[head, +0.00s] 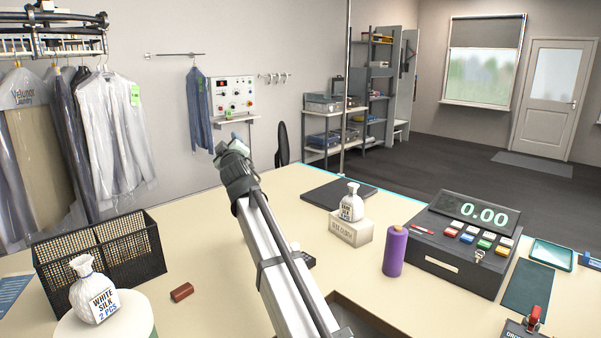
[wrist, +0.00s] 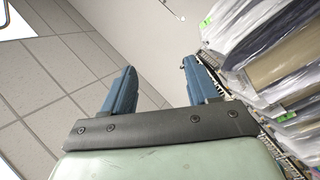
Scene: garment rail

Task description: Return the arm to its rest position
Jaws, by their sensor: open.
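My arm reaches up from the lower middle of the head view, over the counter. My gripper shows in the wrist view (wrist: 160,88) with two blue fingers set well apart and nothing between them. In the head view the arm's far end is small and points away toward the back wall, and its fingers are hard to make out. The wrist view looks up at ceiling tiles and wall, with the bagged garments (wrist: 265,60) to the right of the fingers. No contact with anything shows.
Bagged clothes (head: 112,125) hang at left. The counter (head: 205,285) holds a black mesh basket (head: 105,262), a white silk sack (head: 92,292), a purple spool (head: 395,251), a small sack (head: 351,205) on a block and a cash register (head: 460,245). A dark opening lies beside my arm.

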